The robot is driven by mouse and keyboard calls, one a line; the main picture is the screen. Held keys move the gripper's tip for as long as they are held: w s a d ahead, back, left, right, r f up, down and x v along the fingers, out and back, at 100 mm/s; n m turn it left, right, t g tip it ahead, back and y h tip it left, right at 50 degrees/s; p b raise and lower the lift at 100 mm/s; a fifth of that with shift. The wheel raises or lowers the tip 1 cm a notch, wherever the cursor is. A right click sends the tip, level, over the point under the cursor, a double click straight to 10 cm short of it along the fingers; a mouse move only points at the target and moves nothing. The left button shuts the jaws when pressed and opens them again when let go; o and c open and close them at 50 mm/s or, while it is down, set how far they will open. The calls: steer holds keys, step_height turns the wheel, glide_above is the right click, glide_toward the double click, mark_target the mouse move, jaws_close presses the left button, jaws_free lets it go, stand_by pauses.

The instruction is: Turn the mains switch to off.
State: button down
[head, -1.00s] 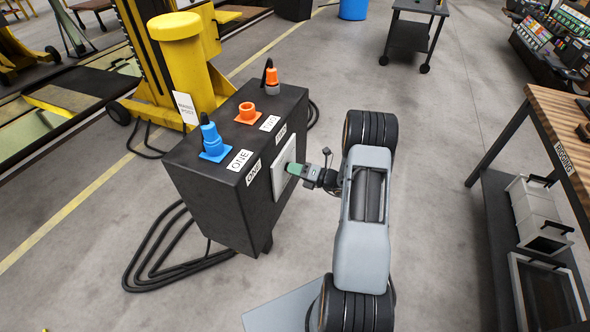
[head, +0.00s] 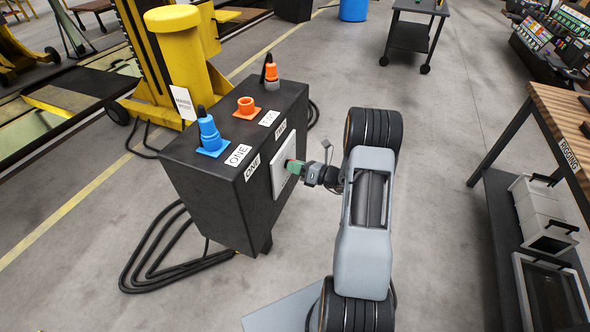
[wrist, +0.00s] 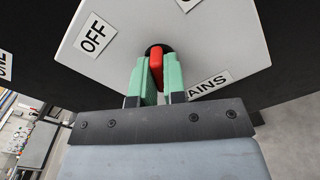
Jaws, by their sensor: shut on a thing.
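The mains switch has a red handle (wrist: 157,64) on a dark round base, on a pale plate (wrist: 214,42) on the side of the black cabinet (head: 215,205). My gripper (wrist: 157,72) is shut on the red handle, with a green finger on either side of it. In the head view my gripper (head: 291,166) reaches the plate from the right, and the handle is hidden there. In the wrist view an OFF label (wrist: 96,36) is at the upper left of the handle, and a partly covered label ending in "AINS" (wrist: 208,84) is at the lower right.
On the cabinet top stand a blue plug (head: 209,135) in its socket, an empty orange socket (head: 247,108) and an orange plug (head: 271,75). Black cables (head: 150,265) lie on the floor at left. A wooden-topped bench (head: 560,115) stands at right.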

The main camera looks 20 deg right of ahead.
steer(key=n+b, duration=0.2)
steer(key=n, duration=0.2)
steer(key=shift+f, duration=0.1)
steer(key=shift+n+b, duration=0.95)
steer(key=shift+n, duration=0.25)
steer(key=c, duration=1.2)
jaws_free()
steer(key=v, duration=1.3)
steer(key=shift+s+d, duration=0.3)
